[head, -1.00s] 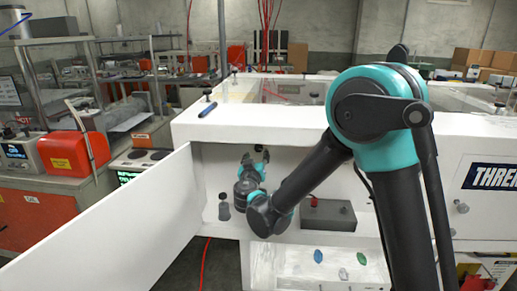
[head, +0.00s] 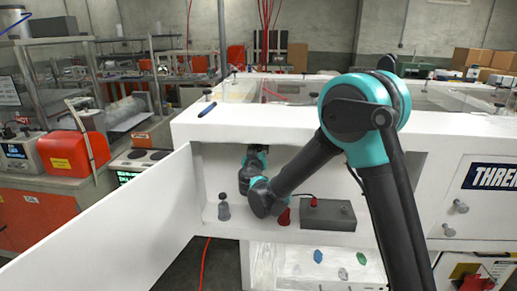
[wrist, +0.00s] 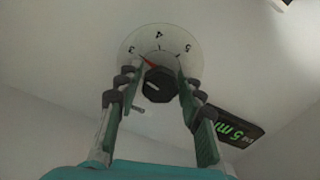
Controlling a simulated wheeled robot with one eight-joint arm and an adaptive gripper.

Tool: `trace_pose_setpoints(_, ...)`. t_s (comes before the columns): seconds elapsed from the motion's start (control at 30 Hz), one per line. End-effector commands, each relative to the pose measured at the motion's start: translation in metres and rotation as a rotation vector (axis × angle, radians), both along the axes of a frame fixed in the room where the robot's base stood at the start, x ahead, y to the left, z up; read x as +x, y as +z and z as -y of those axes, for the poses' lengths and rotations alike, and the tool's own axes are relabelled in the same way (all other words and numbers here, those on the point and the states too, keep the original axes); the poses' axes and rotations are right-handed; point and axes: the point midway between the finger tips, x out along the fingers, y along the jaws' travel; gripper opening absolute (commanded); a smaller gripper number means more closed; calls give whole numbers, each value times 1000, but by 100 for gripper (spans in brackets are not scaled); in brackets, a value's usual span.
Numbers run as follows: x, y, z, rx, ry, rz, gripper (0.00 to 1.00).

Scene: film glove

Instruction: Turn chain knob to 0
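The chain knob (wrist: 158,88) is a dark knob on a round pale dial (wrist: 158,42) in the wrist view. The dial's figures 3, 4 and 5 can be read, and a red pointer beside the knob lies near the 3. The 0 cannot be made out. My gripper (wrist: 159,72) is open, with one finger on each side of the knob and small gaps visible. In the head view, my gripper (head: 257,150) is inside the white cabinet, up near its top; the knob is hidden there.
A display with green characters (wrist: 230,124) is right of the dial. The cabinet door (head: 110,225) stands open at left. A grey box (head: 328,214), a red-topped item (head: 284,216) and a small dark bottle (head: 224,207) stand on the cabinet floor.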

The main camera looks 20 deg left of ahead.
Motion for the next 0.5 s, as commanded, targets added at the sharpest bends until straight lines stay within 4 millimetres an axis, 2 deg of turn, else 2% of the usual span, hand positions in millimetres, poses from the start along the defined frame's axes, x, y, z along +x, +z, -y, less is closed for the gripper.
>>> trace_pose_setpoints(0.03, 0, 0, 0, 0, 0, 0, 28)
trace_pose_setpoints(0.23, 0, 0, 0, 0, 0, 0, 3)
trace_pose_setpoints(0.5, 0, 0, 0, -26, 0, 6, 2)
